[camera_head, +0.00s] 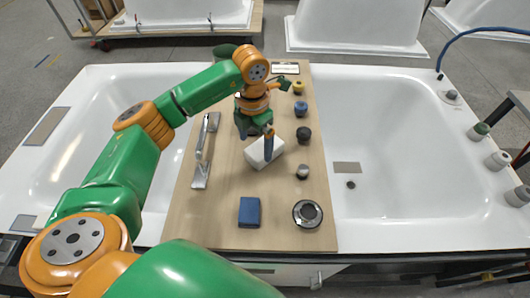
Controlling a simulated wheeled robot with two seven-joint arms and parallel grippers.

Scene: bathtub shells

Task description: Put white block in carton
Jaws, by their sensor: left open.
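The white block (257,157) lies tilted on the wooden board between the two tub basins. My left gripper (266,143) reaches down from above, with a dark finger in front of the block and overlapping it in the picture. The gripper is open. Its far side is hidden by the arm, and I cannot tell whether it touches the block. I cannot make out a carton in this view. My right gripper is not in view.
On the wooden board (215,225) lie a metal handle (203,150), a blue block (249,212) and a round drain piece (307,214). Several small knobs line its right side, including a blue one (301,108). White basins (400,130) lie on both sides.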

